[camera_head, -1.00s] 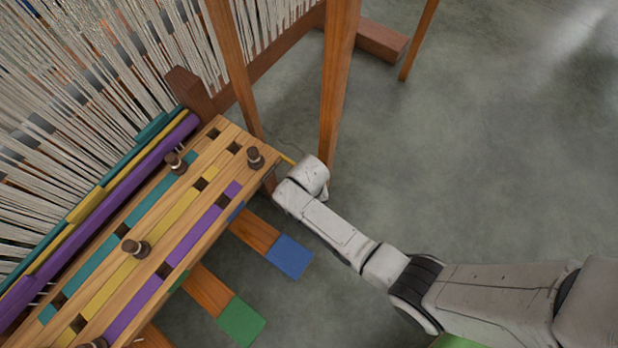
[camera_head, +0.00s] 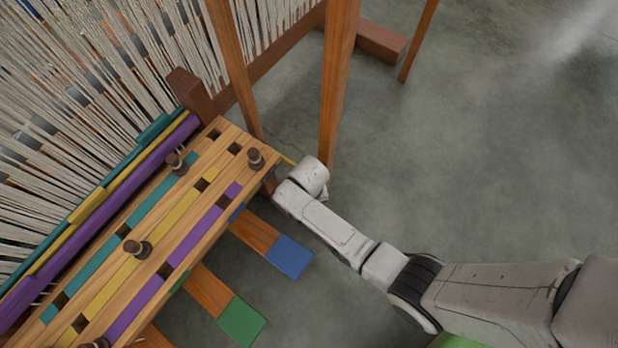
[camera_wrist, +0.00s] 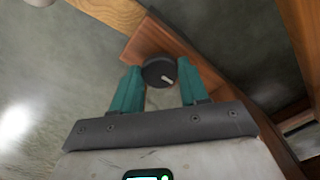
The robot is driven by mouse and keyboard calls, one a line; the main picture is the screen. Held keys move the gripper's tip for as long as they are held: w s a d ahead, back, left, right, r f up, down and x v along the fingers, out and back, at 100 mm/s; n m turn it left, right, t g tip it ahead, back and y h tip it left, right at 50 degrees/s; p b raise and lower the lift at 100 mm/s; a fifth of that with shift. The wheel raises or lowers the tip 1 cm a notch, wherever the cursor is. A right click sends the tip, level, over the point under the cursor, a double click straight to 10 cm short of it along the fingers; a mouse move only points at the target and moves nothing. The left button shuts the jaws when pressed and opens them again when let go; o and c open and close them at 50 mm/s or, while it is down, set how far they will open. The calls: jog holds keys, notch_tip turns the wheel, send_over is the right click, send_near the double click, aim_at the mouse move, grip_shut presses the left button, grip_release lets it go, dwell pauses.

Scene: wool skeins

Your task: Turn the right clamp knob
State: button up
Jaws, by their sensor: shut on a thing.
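The clamp knob (camera_wrist: 159,71) is a round black knob with a pale mark, seen in the wrist view on a brown wooden block (camera_wrist: 152,40). My gripper (camera_wrist: 160,77) has teal fingers, one on each side of the knob, and is shut on it. The pale mark points to the lower right. In the head view my arm's end (camera_head: 303,178) is at the right end of the slatted wooden board. The fingers and the knob are hidden there.
The wooden board (camera_head: 222,190) carries colored strips and several dark pegs (camera_head: 255,157). Wooden posts (camera_head: 338,85) stand close behind my arm's end. Blue (camera_head: 289,257) and green (camera_head: 241,321) pedals lie below the board. Open grey floor is at the right.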

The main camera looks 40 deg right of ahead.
jog(key=n+p, duration=0.2)
jog(key=n, duration=0.1)
jog(key=shift+r+n+p, duration=0.15)
jog(key=shift+n+p, duration=0.2)
jog(key=shift+n, duration=0.05)
jog(key=n+p, duration=0.2)
jog(key=n, duration=0.2)
jog(key=shift+n, duration=0.3)
jog(key=n+p, duration=0.1)
jog(key=n, duration=0.3)
jog(key=shift+n, duration=0.3)
jog(key=shift+n+p, duration=0.45)
jog(key=shift+n, duration=1.65)
jog(key=o, duration=1)
jog(key=shift+o, duration=0.2)
